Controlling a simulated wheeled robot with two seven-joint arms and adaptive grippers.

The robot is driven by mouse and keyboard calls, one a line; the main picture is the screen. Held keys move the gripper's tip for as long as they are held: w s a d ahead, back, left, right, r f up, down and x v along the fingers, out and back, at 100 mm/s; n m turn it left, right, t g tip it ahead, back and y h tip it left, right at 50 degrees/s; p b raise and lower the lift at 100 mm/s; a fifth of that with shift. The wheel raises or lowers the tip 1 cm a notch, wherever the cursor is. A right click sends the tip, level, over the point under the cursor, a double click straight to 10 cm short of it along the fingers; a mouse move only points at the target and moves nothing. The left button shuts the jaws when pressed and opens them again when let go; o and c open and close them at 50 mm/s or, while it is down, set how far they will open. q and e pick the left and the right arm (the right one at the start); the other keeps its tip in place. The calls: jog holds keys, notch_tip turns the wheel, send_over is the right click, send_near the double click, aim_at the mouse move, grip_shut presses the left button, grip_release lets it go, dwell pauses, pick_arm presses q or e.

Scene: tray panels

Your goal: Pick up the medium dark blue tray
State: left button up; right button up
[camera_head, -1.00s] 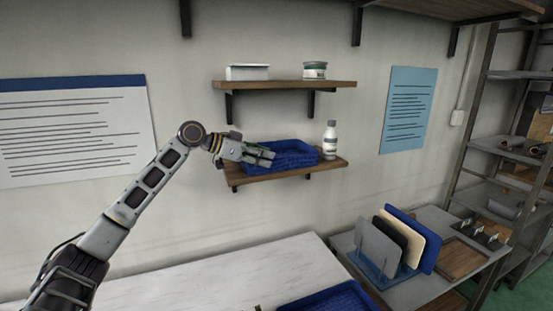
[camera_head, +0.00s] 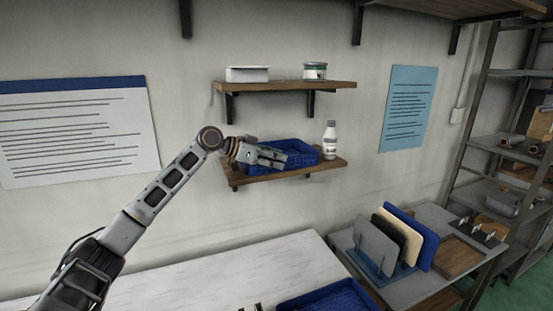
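A dark blue tray (camera_head: 296,148) sits on the lower wooden wall shelf. My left gripper (camera_head: 282,158) is at the tray's left front side and overlaps it in the picture. Its fingers look close together, but I cannot tell whether they grip the tray's rim. A second blue tray (camera_head: 330,302) lies on the white table at the bottom edge, partly cut off. Small tips at the bottom edge (camera_head: 252,308) may be my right gripper; too little shows to tell its state.
A white bottle (camera_head: 330,140) stands right of the tray on the lower shelf (camera_head: 290,174). The upper shelf (camera_head: 280,86) above holds a white box (camera_head: 247,74) and a jar (camera_head: 315,71). A rack with upright panels (camera_head: 375,245) stands at the right.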

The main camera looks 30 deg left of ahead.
pick_arm(q)
jog(key=shift+c, duration=0.2)
pick_arm(e)
jog(key=shift+d, duration=0.1)
pick_arm(q)
grip_shut()
pick_arm(e)
jog(key=shift+d, duration=0.1)
pick_arm(q)
jog(key=shift+r, duration=0.15)
pick_arm(e)
jog(key=shift+f, duration=0.15)
